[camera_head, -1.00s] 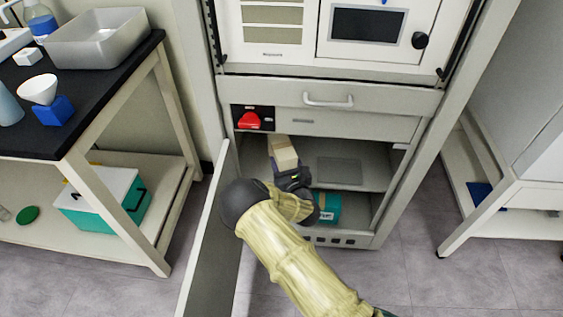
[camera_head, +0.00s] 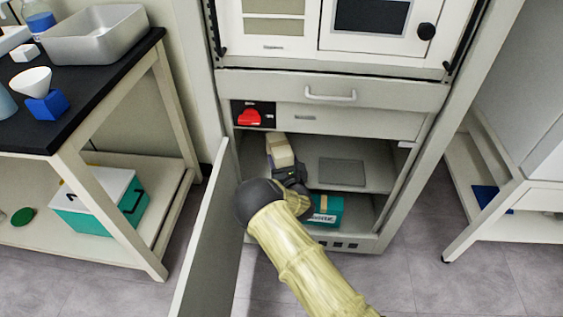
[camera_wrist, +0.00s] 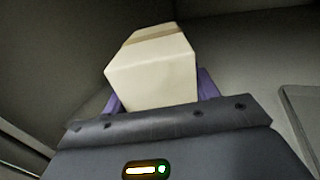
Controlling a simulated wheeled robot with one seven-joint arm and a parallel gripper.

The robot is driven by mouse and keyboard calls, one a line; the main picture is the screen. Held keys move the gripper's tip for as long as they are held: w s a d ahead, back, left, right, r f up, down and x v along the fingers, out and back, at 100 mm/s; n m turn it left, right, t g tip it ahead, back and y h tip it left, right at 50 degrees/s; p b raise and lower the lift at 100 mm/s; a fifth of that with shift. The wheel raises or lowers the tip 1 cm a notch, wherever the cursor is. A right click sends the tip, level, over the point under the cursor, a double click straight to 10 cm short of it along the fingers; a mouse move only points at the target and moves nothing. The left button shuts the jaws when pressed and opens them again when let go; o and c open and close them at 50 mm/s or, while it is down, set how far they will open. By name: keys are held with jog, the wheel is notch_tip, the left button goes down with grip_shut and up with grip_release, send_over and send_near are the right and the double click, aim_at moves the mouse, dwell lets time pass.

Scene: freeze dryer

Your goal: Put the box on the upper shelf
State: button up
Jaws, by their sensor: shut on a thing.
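A cream box (camera_head: 280,150) with a tan strip along its top is inside the cabinet, over the left part of the upper shelf (camera_head: 383,176). In the wrist view the box (camera_wrist: 152,75) sits between the purple fingers of my gripper (camera_wrist: 160,92). My gripper (camera_head: 287,166) is shut on the box, reaching in from the front. Whether the box's underside touches the shelf is hidden. A flat grey plate (camera_head: 341,172) lies on the upper shelf to the right of the box.
The cabinet door (camera_head: 212,235) stands open at the left, close to my arm. A teal box (camera_head: 326,210) is on the lower shelf. A red knob (camera_head: 249,117) and a drawer (camera_head: 330,92) are above the opening. A black-topped bench (camera_head: 75,95) stands at the left.

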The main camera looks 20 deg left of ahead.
jog(key=shift+r, duration=0.1)
jog(key=o, duration=1)
jog(key=shift+o, duration=0.3)
jog(key=p+v, duration=0.3)
jog(key=v, duration=0.9)
jog(key=shift+p, duration=0.35)
